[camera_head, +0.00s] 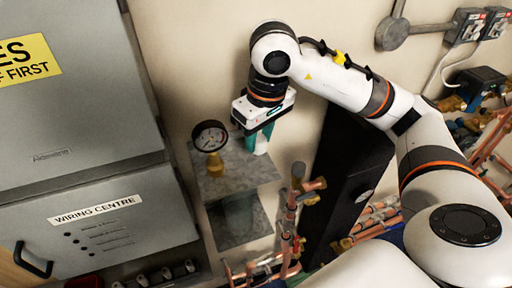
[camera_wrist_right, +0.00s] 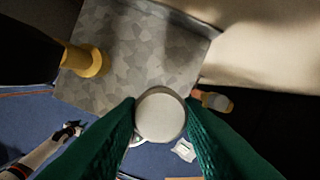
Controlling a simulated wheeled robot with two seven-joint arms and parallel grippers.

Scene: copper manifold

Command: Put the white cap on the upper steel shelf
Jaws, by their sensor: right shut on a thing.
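The white cap (camera_wrist_right: 160,115) is round and sits between the green fingers of my right gripper (camera_wrist_right: 160,122) in the wrist view. The right gripper is shut on it. In the head view this gripper (camera_head: 258,143) points down over the back right part of the upper steel shelf (camera_head: 232,178), and its fingers mostly hide the cap. In the wrist view the mottled grey shelf (camera_wrist_right: 145,55) lies below and beyond the cap, which overlaps its edge in the picture. I cannot tell how high the cap is above it. My left gripper is not in view.
A pressure gauge (camera_head: 210,137) on a brass base stands on the shelf's left part. A lower steel plate (camera_head: 238,220) shows beneath. Copper pipes (camera_head: 290,215) rise at the front right, beside a black upright panel (camera_head: 345,180). A grey wiring cabinet (camera_head: 90,205) is at left.

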